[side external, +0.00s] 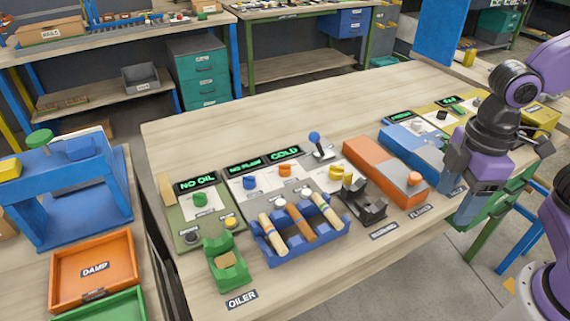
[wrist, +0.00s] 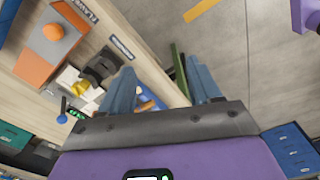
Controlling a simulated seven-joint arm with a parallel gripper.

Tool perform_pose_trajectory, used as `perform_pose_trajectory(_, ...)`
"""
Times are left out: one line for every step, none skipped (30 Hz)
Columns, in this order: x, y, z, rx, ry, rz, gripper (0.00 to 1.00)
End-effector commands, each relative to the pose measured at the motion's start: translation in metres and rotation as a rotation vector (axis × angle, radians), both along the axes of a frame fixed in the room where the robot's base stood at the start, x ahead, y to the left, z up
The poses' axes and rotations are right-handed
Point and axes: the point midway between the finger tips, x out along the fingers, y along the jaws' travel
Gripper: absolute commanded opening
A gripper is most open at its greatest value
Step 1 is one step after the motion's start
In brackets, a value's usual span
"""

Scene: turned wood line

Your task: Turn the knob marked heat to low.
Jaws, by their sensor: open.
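The control panel (side external: 233,177) in the middle of the bench has a blue knob (side external: 249,182) and an orange knob (side external: 285,170). Its lit displays read COLD (side external: 285,153) and, less clearly, NO FLAME (side external: 244,166). The small knob markings are too blurred to read, so I cannot tell which is heat or where it points. My gripper (side external: 463,190) is open and empty, off to the right of this panel near the bench's right edge.
A green oiler panel (side external: 217,215) reads NO OIL. A blue rack (side external: 290,243) with several turned pieces stands in front of the knobs. A blue-topped lever (side external: 316,142), a dark cradle (side external: 363,203) and an orange block (side external: 384,170) lie between my gripper and the panel.

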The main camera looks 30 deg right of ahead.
Motion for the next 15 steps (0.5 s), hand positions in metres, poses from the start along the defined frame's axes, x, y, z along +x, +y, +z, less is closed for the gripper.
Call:
perform_pose_trajectory(0.019, 0.015, 0.005, -0.003, 0.000, 0.003, 0.63)
perform_pose_trajectory(0.029, 0.023, 0.008, -0.003, 0.000, 0.007, 0.63)
perform_pose_trajectory(0.043, 0.032, 0.011, -0.005, 0.001, 0.013, 0.63)
perform_pose_trajectory(0.053, 0.039, 0.013, -0.006, 0.000, 0.016, 0.63)
perform_pose_trajectory(0.064, 0.046, 0.015, -0.007, 0.000, 0.020, 0.63)
perform_pose_trajectory(0.078, 0.055, 0.018, -0.008, 0.001, 0.025, 0.63)
perform_pose_trajectory(0.088, 0.061, 0.020, -0.008, 0.001, 0.030, 0.63)
perform_pose_trajectory(0.098, 0.067, 0.021, -0.010, 0.002, 0.034, 0.63)
perform_pose_trajectory(0.113, 0.075, 0.023, -0.011, 0.002, 0.039, 0.63)
perform_pose_trajectory(0.123, 0.080, 0.024, -0.012, 0.002, 0.044, 0.63)
perform_pose_trajectory(0.134, 0.085, 0.025, -0.012, 0.002, 0.046, 0.63)
perform_pose_trajectory(0.148, 0.092, 0.026, -0.013, 0.003, 0.051, 0.63)
perform_pose_trajectory(0.159, 0.097, 0.027, -0.014, 0.003, 0.055, 0.63)
perform_pose_trajectory(0.170, 0.101, 0.027, -0.014, 0.003, 0.059, 0.63)
perform_pose_trajectory(0.184, 0.106, 0.028, -0.016, 0.004, 0.064, 0.63)
